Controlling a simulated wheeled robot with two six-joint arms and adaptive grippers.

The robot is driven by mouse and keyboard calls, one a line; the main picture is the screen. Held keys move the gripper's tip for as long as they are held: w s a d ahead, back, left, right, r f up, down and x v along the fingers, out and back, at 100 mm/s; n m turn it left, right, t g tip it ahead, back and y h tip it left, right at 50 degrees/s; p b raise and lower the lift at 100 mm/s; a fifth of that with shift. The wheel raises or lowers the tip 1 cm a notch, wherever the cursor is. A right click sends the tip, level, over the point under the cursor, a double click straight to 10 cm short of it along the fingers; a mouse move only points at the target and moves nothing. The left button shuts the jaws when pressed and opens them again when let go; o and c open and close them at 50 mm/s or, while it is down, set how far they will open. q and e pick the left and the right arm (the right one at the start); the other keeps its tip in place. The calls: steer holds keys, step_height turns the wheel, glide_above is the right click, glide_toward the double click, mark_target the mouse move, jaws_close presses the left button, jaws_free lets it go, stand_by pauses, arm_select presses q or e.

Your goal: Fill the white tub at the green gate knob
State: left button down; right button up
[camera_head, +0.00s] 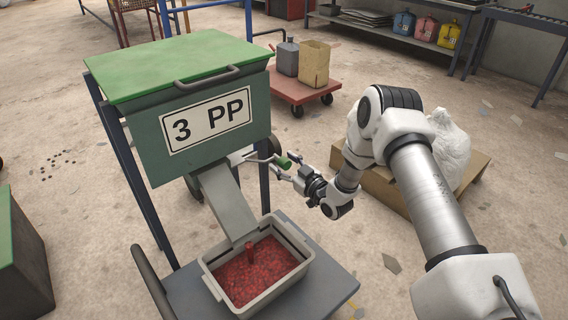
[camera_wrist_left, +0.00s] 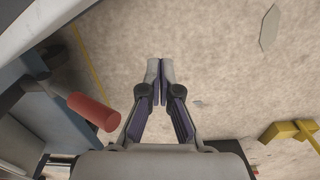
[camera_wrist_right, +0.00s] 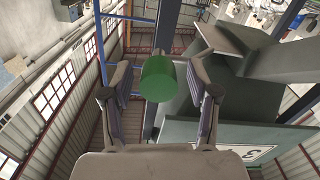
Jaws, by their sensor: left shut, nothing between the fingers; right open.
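The white tub (camera_head: 267,295), greyish-white, stands below the chute (camera_head: 226,203) of the green hopper marked "3 PP" (camera_head: 205,118). Red flakes (camera_head: 255,273) fill much of it. The green gate knob (camera_head: 284,162) is beside the chute. My right gripper (camera_head: 288,171) is open, with the knob (camera_wrist_right: 158,78) between its fingers in the right wrist view; contact is unclear. My left gripper (camera_wrist_left: 160,72) is shut and empty above the floor.
The tub is on a grey platform (camera_head: 335,286). A red cylindrical handle (camera_wrist_left: 94,111) is left of my left gripper. A white sack (camera_head: 449,150) on a cardboard-coloured base (camera_head: 395,196) stands behind my right arm. A red cart (camera_head: 303,88) carries containers. Open floor lies between.

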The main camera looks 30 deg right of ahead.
steer(key=s+d, duration=0.1)
steer(key=s, duration=1)
steer(key=shift+s+d, duration=0.3)
steer(key=shift+d, duration=0.05)
